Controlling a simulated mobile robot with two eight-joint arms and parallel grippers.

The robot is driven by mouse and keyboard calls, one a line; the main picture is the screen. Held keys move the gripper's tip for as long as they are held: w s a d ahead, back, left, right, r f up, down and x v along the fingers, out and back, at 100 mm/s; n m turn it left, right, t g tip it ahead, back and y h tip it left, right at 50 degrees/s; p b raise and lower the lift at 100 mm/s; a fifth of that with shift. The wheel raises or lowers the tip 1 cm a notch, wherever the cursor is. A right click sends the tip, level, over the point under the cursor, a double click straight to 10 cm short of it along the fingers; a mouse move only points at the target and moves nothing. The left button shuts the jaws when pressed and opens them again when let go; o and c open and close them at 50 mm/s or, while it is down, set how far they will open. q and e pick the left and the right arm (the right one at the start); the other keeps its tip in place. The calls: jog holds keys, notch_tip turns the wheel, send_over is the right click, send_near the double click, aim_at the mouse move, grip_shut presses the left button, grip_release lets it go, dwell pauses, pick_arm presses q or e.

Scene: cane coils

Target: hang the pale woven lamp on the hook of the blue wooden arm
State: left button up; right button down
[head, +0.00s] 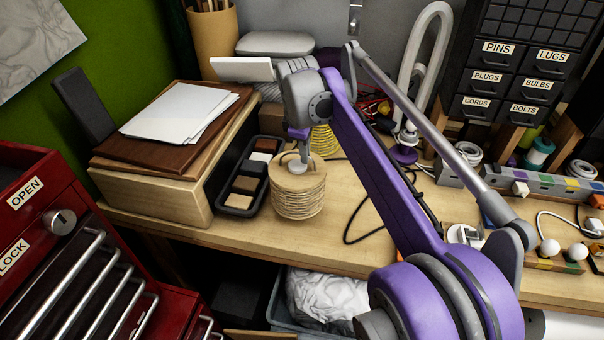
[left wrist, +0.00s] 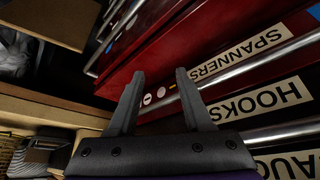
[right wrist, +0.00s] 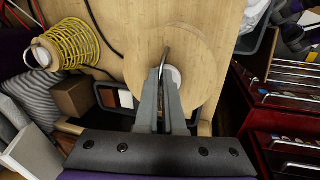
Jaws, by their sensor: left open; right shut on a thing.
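The pale woven lamp (head: 298,196) shows in the head view near the front of the workbench, upright, with a round wooden top and stacked pale coils. My right gripper (head: 301,150) points down at its top centre, shut on the upright fitting there. In the right wrist view the fingers (right wrist: 166,72) close on a thin rod above the lamp's wooden disc (right wrist: 203,58). I cannot tell whether the lamp touches the bench. My left gripper (left wrist: 158,76) is open and empty before a red drawer cabinet. I see no blue wooden arm or hook.
A black compartment tray (head: 233,207) is close left of the lamp. A yellow coil (head: 323,143) stands behind it. Papers (head: 178,112) lie on boards at left. The red cabinet (head: 72,250) is front left. Power strips and bulbs crowd the bench's right. Some bench shows right of the lamp.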

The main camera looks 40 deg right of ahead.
aim_at(304, 166)
jog(key=shift+a+x, duration=0.2)
jog(key=shift+x, duration=0.95)
jog(key=shift+a+x, duration=0.25)
jog(key=shift+x, duration=0.9)
jog(key=shift+s+f, duration=0.1)
jog(key=shift+f, duration=0.15)
jog(key=c, duration=1)
grip_release()
jog(key=v, duration=1.2)
jog(key=s+a+f+m+t, duration=0.1)
jog(key=s+a+f+m, duration=0.1)
jog(key=s+a+f, duration=0.3)
jog(key=s+a+f+m+t+y, duration=0.1)
jog(key=s+a+f+m, duration=0.1)
jog(key=s+a+f, duration=0.4)
jog(key=s+a+f+m+t+y, duration=0.1)
jog(key=s+a+f, duration=0.5)
jog(key=f, duration=0.7)
jog(key=shift+s+a+f+m+t+p, duration=0.15)
jog(key=shift+a+m+t+p, duration=0.25)
jog(key=shift+a+m, duration=0.55)
